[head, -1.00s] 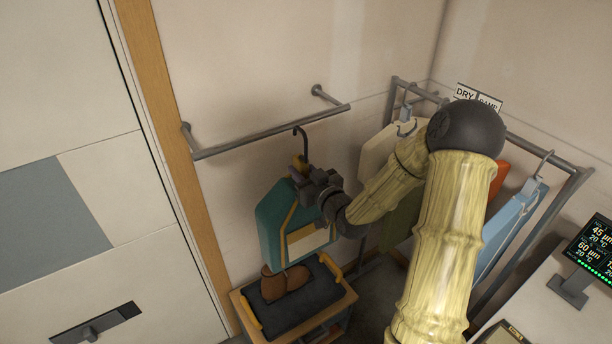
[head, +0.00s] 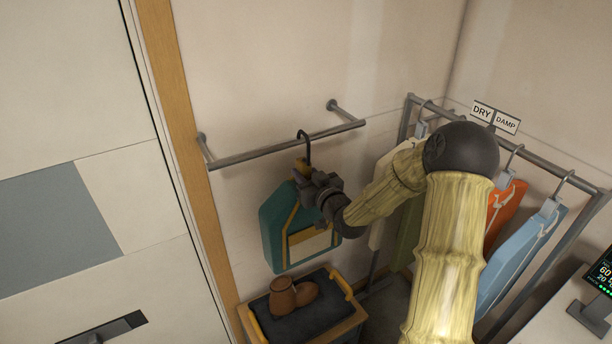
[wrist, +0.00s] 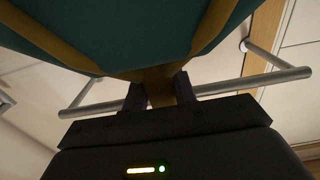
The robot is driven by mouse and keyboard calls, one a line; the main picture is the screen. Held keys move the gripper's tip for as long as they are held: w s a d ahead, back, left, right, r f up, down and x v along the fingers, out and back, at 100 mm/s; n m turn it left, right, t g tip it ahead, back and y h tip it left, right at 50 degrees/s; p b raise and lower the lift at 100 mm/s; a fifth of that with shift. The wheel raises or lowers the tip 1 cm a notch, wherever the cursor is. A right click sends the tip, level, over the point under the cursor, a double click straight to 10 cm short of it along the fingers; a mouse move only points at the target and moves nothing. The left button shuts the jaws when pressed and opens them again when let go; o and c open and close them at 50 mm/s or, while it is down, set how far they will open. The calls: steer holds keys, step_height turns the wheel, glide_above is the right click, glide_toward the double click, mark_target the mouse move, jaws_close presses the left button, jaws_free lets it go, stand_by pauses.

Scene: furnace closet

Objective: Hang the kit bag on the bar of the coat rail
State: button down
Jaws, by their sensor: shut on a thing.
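The kit bag (head: 270,232) is teal with mustard straps, a pale front panel and a dark hook (head: 304,136) on top. My gripper (head: 304,176) is shut on its mustard top part, just below the hook; in the wrist view the fingers (wrist: 160,92) pinch this strap (wrist: 157,75). The bag hangs clear above the bench. The coat rail's grey bar (head: 250,153) stands off the wall on two brackets. The hook's top overlaps the bar near its right half and shows slightly above it. I cannot tell whether the hook is over the bar or in front.
A bench with a dark top (head: 318,322) and brown boots (head: 290,293) stands below the bag. A rack (head: 540,160) with hanging garments and a DRY/DAMP sign (head: 494,117) is at right. A wooden post (head: 185,130) borders the bar's left. The bar itself is empty.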

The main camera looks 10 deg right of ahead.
steer(key=shift+b+x, duration=0.9)
steer(key=shift+x, duration=1.5)
stand_by(0.7)
steer(key=shift+r+b, duration=0.1)
steer(key=shift+b, duration=0.25)
stand_by(0.6)
steer(key=shift+f+b, duration=1.65)
steer(key=shift+b, duration=0.55)
stand_by(1.2)
steer(key=c, duration=1.1)
jaws_free()
